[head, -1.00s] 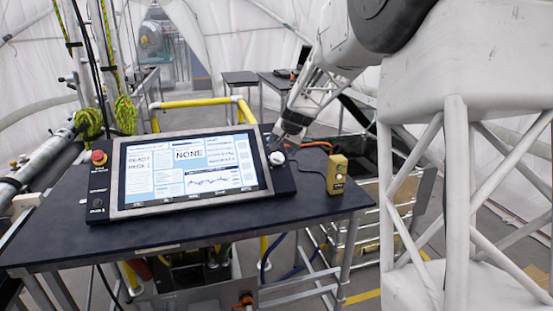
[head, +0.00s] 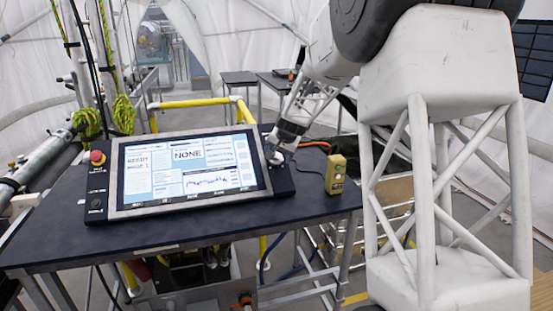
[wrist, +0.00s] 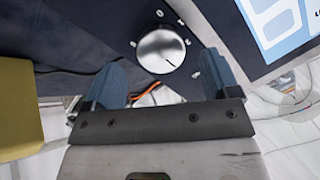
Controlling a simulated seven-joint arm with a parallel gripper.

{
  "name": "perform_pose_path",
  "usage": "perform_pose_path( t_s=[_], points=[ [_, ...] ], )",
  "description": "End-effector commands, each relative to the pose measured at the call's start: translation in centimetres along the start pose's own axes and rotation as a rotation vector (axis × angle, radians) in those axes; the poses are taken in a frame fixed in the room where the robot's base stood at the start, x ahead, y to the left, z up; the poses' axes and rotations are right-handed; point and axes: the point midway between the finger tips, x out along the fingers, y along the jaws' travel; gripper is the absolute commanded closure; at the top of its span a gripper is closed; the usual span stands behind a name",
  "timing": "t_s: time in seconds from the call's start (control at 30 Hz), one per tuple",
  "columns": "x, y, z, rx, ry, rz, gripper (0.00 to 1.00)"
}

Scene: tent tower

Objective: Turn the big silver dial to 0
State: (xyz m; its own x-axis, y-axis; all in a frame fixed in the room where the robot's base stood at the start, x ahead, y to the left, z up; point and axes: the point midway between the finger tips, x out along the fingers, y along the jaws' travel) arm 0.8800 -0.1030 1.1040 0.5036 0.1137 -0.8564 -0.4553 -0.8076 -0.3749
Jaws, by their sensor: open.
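The big silver dial (wrist: 160,50) is a round knob on the dark panel to the right of the screen. My gripper (wrist: 161,68) is open, with one blue finger on each side of the dial; contact cannot be told. In the head view my gripper (head: 281,147) is over the panel's right end, partly covering the dial (head: 275,158).
The tilted screen (head: 190,170) stands on a dark table (head: 240,215). A yellow box (head: 336,175) with a cable stands right of the dial; it shows at the wrist view's left (wrist: 18,98). A red button (head: 97,157) is on the panel's left end.

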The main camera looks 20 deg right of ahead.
Motion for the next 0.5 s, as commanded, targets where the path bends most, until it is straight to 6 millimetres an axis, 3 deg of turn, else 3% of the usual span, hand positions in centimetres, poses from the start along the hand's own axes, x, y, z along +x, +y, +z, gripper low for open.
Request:
perform_pose_path(
  t_s=[0.2,0.5],
  points=[
    [2.3,0.0,0.0,-0.002,-0.001,0.001,0.18],
    [3.4,0.0,0.0,-0.001,-0.001,0.000,0.18]
  ],
)
